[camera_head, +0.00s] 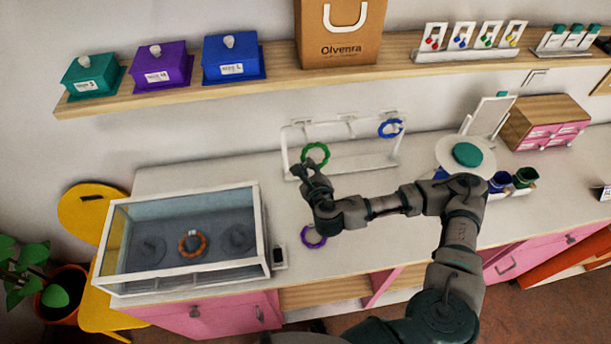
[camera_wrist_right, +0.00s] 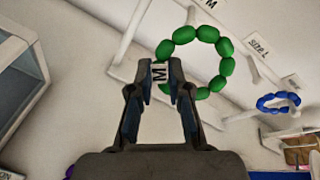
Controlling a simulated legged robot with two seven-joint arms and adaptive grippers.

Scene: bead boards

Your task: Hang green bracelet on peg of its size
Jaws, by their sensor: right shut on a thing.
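The green bracelet (camera_head: 316,144) is a ring of green beads with a white tag (camera_wrist_right: 160,75) marked M. My right gripper (camera_head: 307,169) is shut on this tag, and the bracelet (camera_wrist_right: 224,47) stands out beyond the fingertips in the wrist view. In the head view the bracelet overlaps the left part of the white peg rack (camera_head: 345,172). I cannot tell whether a peg passes through it. A blue bracelet (camera_head: 390,128) hangs at the rack's right; a sign near it (camera_wrist_right: 258,46) reads size L. My left gripper is not in view.
A purple bracelet (camera_head: 313,238) lies on the counter below my right gripper. A glass case (camera_head: 262,238) with an orange bracelet (camera_head: 192,244) stands at left. A mirror (camera_head: 490,117) and pink drawer box (camera_head: 545,124) stand at right. A shelf (camera_head: 400,52) runs above.

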